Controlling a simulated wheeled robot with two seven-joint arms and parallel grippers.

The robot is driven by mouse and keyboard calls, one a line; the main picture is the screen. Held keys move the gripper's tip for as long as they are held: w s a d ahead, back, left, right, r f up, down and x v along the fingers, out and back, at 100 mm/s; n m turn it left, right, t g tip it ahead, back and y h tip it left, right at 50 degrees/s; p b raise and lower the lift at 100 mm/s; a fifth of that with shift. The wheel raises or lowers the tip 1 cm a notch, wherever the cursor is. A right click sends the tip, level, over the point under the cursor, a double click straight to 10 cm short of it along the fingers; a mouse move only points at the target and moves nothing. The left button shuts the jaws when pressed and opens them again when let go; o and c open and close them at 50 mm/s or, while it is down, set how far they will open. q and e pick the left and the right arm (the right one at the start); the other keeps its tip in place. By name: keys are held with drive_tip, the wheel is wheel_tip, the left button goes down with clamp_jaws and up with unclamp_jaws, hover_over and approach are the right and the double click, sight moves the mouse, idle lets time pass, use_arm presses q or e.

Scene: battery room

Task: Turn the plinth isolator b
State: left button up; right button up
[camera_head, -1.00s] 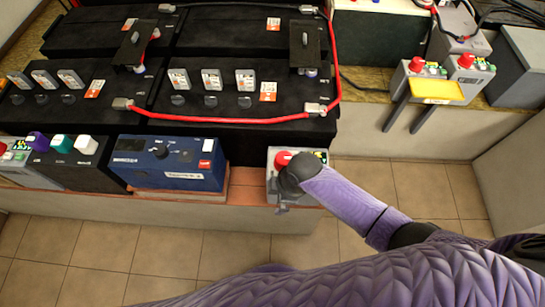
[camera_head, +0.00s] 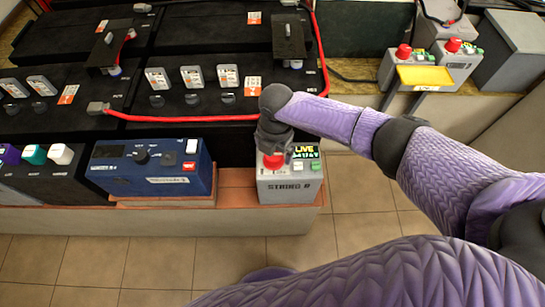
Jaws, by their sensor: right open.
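The plinth isolator b (camera_head: 289,188) is a small grey box at the right end of the brick plinth, its front marked as string B. A red knob (camera_head: 273,161) sits on its top left. A lit display beside the knob reads LIVE, with small buttons below it. My right gripper (camera_head: 272,150) is open and points down just above the red knob. Its dark wrist hides part of the knob's top, and I cannot tell whether the fingers touch the knob. My left gripper is not in view.
A blue unit (camera_head: 150,168) stands left of the isolator, with a dark box with coloured knobs (camera_head: 50,175) further left. Black batteries with a red cable (camera_head: 180,118) lie behind. Two more grey isolators (camera_head: 402,70) with red knobs stand at upper right. Tiled floor is clear in front.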

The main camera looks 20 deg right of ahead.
sight(274, 156)
wheel_tip(274, 156, down, 3)
drive_tip(key=shift+f+b, duration=0.1)
drive_tip(key=shift+b, duration=0.4)
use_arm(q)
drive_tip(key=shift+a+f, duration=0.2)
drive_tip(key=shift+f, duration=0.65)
